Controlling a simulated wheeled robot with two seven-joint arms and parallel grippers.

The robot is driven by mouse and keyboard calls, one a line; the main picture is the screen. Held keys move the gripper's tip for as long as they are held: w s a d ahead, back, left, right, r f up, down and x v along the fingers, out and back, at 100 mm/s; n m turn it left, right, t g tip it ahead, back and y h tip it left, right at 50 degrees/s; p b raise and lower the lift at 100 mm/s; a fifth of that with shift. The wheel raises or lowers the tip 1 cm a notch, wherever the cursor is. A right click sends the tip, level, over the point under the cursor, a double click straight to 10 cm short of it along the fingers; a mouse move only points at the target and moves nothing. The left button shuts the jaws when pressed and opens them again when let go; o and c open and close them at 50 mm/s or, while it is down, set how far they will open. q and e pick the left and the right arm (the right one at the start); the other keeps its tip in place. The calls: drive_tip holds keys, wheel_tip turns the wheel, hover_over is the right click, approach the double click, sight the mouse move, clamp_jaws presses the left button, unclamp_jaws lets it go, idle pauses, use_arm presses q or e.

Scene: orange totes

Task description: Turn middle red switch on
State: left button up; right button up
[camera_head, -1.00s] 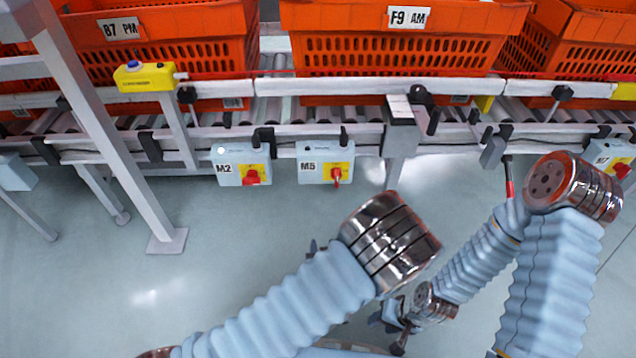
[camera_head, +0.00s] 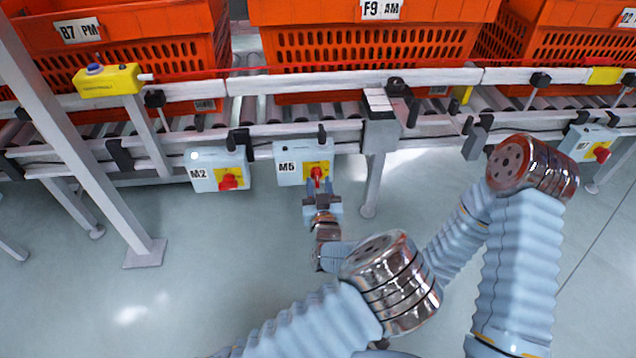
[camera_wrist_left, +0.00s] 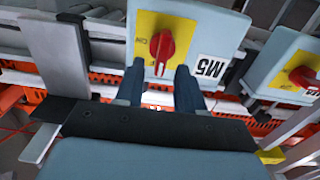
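The middle switch box M5 (camera_head: 288,172) hangs under the conveyor rail, with a yellow plate and a red knob (camera_head: 317,173). In the left wrist view the red knob (camera_wrist_left: 162,48) shows its grip bar roughly upright in the picture. My left gripper (camera_head: 320,190) is just below and in front of this knob in the head view. In the wrist view its two dark fingers (camera_wrist_left: 160,72) are apart, with the knob between and just beyond the tips. Contact cannot be told. My right gripper is hidden behind my left arm.
Box M2 (camera_head: 217,170) with its red knob is close to the left, and another switch box (camera_head: 588,143) is at the far right. Orange totes (camera_head: 370,55) stand on the conveyor above. A support leg (camera_head: 373,180) stands right of M5. The floor below is clear.

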use_arm(q)
drive_tip(key=shift+w, duration=0.75)
drive_tip(key=shift+a, duration=0.1)
clamp_jaws()
